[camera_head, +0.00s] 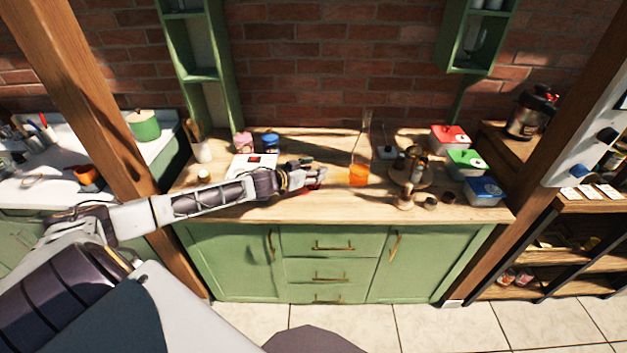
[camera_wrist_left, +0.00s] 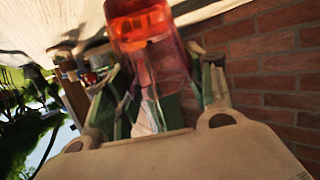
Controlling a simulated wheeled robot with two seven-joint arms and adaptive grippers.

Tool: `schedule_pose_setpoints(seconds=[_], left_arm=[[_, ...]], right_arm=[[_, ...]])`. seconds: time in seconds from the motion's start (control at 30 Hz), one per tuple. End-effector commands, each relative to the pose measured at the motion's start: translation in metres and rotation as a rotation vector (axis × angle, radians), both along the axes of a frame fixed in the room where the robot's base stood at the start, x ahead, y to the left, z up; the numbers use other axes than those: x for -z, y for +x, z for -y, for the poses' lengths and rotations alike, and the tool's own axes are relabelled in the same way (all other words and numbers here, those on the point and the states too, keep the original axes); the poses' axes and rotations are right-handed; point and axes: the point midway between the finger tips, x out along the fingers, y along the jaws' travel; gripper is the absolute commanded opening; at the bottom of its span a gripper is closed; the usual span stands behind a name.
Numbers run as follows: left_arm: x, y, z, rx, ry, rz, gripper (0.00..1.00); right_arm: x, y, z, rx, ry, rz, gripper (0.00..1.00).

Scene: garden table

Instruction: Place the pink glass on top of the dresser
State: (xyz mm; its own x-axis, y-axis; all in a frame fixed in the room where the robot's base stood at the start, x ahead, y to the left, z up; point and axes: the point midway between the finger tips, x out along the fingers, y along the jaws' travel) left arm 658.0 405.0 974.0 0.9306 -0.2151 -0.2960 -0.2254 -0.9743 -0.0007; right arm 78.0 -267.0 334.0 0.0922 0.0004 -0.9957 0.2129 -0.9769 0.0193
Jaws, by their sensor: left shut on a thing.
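The pink glass (camera_wrist_left: 150,45) fills the upper middle of the left wrist view, between the two fingers. My left gripper (camera_wrist_left: 165,92) is shut on it. In the head view my left gripper (camera_head: 308,175) is over the front middle of the wooden top of the green dresser (camera_head: 340,212). Its hand covers most of the glass there; whether the glass touches the top cannot be told. My right gripper is not in view.
An orange glass object (camera_head: 359,175) stands just right of my left gripper. Farther right are small brown pots (camera_head: 404,198) and red (camera_head: 450,139), green (camera_head: 466,163) and blue (camera_head: 484,191) boxes. A pink jar (camera_head: 242,142) and a blue jar (camera_head: 270,141) stand behind my arm. The front strip is mostly clear.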

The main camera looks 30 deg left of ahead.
Motion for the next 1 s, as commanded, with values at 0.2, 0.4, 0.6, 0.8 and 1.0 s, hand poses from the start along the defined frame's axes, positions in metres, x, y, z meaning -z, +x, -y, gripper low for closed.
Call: schedule_pose_setpoints(seconds=[0.2,0.4,0.6,0.8,1.0], left_arm=[[0.007,0.0,0.0,0.001,0.0,0.002,0.25],[0.006,0.0,0.0,0.0,0.0,0.002,0.25],[0.013,0.0,0.0,0.0,-0.001,0.001,0.25],[0.031,0.0,0.0,-0.001,-0.002,0.0,0.25],[0.044,0.0,0.0,0.0,-0.001,0.001,0.25]], right_arm=[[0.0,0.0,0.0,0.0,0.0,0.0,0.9],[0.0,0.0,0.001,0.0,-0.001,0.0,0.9],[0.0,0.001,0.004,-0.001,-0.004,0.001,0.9],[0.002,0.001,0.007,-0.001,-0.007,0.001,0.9],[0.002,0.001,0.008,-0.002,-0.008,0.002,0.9]])
